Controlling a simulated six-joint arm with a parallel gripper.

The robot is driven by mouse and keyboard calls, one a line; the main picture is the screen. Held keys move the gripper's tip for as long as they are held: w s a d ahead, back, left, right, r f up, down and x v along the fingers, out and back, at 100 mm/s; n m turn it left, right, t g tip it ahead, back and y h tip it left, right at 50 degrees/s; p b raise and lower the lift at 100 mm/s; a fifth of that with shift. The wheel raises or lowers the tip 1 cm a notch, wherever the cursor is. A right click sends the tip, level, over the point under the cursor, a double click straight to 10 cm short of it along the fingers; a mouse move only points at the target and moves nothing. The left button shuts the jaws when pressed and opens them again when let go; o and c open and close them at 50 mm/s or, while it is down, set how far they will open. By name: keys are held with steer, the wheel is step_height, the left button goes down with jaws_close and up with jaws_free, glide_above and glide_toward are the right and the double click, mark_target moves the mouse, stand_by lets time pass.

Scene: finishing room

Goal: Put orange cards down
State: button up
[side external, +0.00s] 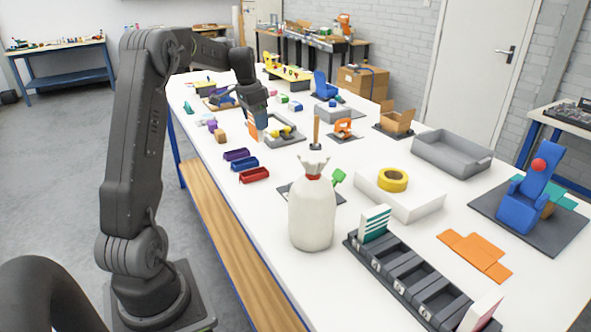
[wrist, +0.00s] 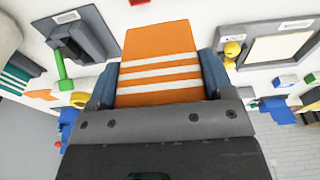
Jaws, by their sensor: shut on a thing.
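The orange cards (wrist: 158,45), orange with white stripes, stand between the fingers of my gripper (wrist: 158,82) in the wrist view. My gripper is shut on them; I cannot tell how many cards there are. In the side external view, my gripper (side external: 256,112) is over the far left part of the white table, and a sliver of the orange cards (side external: 253,131) shows beneath it. I cannot tell whether their lower edge touches the table. A black slotted rack (side external: 405,285) lies at the near edge, with a green striped card (side external: 375,223) upright at its far end.
Purple, blue and red bins (side external: 254,175) lie along the left edge. A grey tray with yellow parts (side external: 283,135) is close beside my gripper. A white sack (side external: 312,212), a white tray with yellow tape (side external: 393,180) and flat orange cardboard (side external: 474,253) are nearer the camera.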

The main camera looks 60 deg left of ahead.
steer(key=shift+w+d+f, duration=0.9)
steer(key=shift+w+f, duration=0.8)
steer(key=shift+f, duration=0.15)
steer(key=shift+w+d+f, duration=0.95)
steer(key=shift+w+f, duration=0.8)
steer(key=shift+f, duration=0.15)
steer(key=shift+w+d+f, duration=0.9)
steer(key=shift+w+f, duration=0.8)
steer(key=shift+f, duration=0.15)
steer(key=shift+f, duration=0.1)
steer(key=o, duration=1)
steer(key=shift+f, duration=0.1)
steer(key=shift+c, duration=0.2)
